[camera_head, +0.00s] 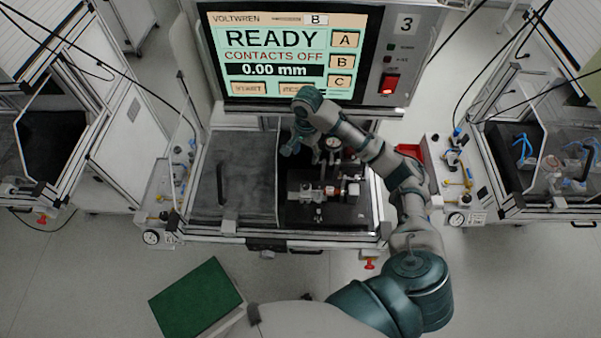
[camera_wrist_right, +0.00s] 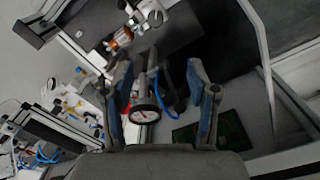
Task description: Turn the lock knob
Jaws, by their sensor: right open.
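I cannot tell for sure which part is the lock knob. A test fixture (camera_head: 318,190) with small metal and red parts sits in the bench bay, behind the front rail. A round dial gauge (camera_head: 333,143) stands at the back of the bay, partly beside my arm. My right gripper (camera_head: 290,149) hangs over the back of the bay, left of the gauge. In the right wrist view its blue-padded fingers (camera_wrist_right: 160,72) are apart. The gauge (camera_wrist_right: 144,114) and a blue hose (camera_wrist_right: 167,103) appear between them, and nothing is held. My left gripper is not visible.
A screen (camera_head: 289,57) reading READY, CONTACTS OFF and 0.00 mm stands behind the bay, with a red switch (camera_head: 389,83) beside it. A clear cover (camera_head: 245,180) fills the bay's left half. A green-topped box (camera_head: 195,297) lies in front. Another bench (camera_head: 546,160) stands right.

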